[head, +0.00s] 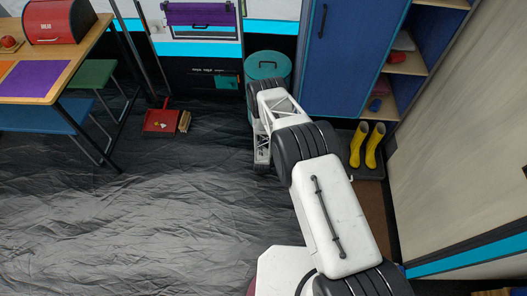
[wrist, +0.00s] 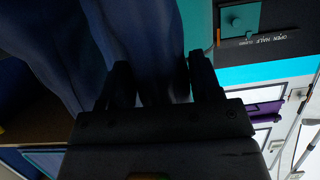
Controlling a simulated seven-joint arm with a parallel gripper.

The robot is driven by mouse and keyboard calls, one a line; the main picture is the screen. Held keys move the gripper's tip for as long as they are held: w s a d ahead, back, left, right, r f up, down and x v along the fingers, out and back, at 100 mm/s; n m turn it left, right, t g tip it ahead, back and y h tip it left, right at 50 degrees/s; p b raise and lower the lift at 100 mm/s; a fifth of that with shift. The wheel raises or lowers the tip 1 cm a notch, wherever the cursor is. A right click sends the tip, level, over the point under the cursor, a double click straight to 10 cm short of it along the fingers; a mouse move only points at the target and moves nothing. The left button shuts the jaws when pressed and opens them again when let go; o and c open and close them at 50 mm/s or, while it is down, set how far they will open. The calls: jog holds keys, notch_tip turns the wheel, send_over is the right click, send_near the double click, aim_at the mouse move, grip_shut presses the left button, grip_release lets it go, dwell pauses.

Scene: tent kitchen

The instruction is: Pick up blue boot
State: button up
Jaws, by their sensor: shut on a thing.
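In the wrist view my gripper (wrist: 157,75) is shut on a smooth dark blue thing, the blue boot (wrist: 148,35). It runs from between the two black fingers up to the top of the picture. Its lower end is hidden behind the gripper body. Another dark blue surface (wrist: 45,45) fills the upper left of that view; I cannot tell if it is part of the same boot. In the head view my arm covers the gripper area, and I cannot make out the fingers or the blue boot there.
A pair of yellow boots (head: 367,146) stands on a dark tray to the right of my arm. A teal lidded bin (head: 268,65) is behind the arm, beside a blue cabinet (head: 345,55). A red dustpan (head: 158,121) lies left. The dark floor (head: 150,215) is clear at front left.

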jog(key=shift+w+r, duration=0.1)
jog(key=shift+r, duration=0.15)
jog(key=s+d+r, duration=0.2)
jog(key=s, duration=0.5)
jog(key=s+d+r, duration=0.2)
jog(key=s, duration=0.6)
jog(key=shift+s+d+r, duration=0.2)
jog(key=shift+s+r, duration=0.05)
jog(key=shift+r, duration=0.05)
dwell(1.0)
